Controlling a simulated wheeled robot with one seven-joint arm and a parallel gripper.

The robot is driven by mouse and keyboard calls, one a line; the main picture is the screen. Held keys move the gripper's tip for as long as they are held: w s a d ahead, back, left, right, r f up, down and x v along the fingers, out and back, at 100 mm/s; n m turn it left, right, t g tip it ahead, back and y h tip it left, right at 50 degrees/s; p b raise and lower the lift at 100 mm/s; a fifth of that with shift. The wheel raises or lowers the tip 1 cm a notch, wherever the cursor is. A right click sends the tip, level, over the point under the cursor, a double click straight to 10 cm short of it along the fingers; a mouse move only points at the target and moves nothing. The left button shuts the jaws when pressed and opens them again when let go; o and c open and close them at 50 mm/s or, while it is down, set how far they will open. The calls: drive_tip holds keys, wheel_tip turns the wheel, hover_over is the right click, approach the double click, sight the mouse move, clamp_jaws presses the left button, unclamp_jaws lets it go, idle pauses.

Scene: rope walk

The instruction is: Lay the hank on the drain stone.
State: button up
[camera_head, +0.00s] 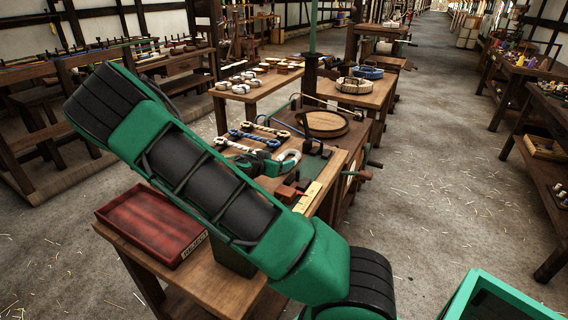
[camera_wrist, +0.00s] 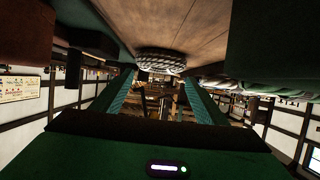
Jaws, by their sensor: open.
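A pale coil of rope, which looks like the hank (camera_head: 288,160), lies on the wooden bench just beyond my gripper (camera_head: 262,163). In the wrist view, where the bench top shows at the top, a pale twisted coil (camera_wrist: 162,61) lies ahead, in line with the gap between my green fingers (camera_wrist: 160,98). My gripper is open with nothing between its fingers. My arm hides part of the bench. A round, dark-rimmed disc with a brown middle (camera_head: 325,124) lies farther back; I cannot tell whether it is the drain stone.
A red tray marked REJECT (camera_head: 152,224) sits at the bench's near left. Blue and white rope pieces (camera_head: 254,139) lie beyond my gripper. A small red block (camera_head: 290,190) stands close on the right. More coils (camera_head: 352,85) lie on a farther table. The right-hand aisle is clear.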

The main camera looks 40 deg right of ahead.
sight(284, 157)
drive_tip(key=x, duration=0.4)
drive_tip(key=shift+d+f, duration=0.2)
drive_tip(key=shift+d, duration=0.15)
drive_tip(key=c, duration=0.8)
drive_tip(key=shift+c, duration=0.2)
drive_tip(key=shift+r, duration=0.55)
drive_tip(key=r, duration=0.3)
drive_tip(key=shift+w+a+r, duration=0.1)
drive_tip(key=shift+a+r, duration=0.1)
drive_tip(key=shift+a, duration=0.2)
drive_tip(key=s+a+r, duration=0.1)
drive_tip(key=a+r, duration=0.5)
drive_tip(key=a, duration=0.5)
drive_tip(key=w+a+f+n+t+y, duration=0.1)
drive_tip(key=w+a+n+t+y, duration=0.2)
drive_tip(key=a, duration=0.7)
drive_tip(key=w+a+f+n+t+y, duration=0.1)
drive_tip(key=w+a+n+t+y, duration=0.2)
drive_tip(key=a, duration=0.8)
drive_tip(key=n+t+y, duration=0.2)
drive_tip(key=n, duration=0.2)
drive_tip(key=shift+w+n+y, duration=0.25)
drive_tip(key=shift+n+y, duration=0.05)
drive_tip(key=shift+n, duration=0.1)
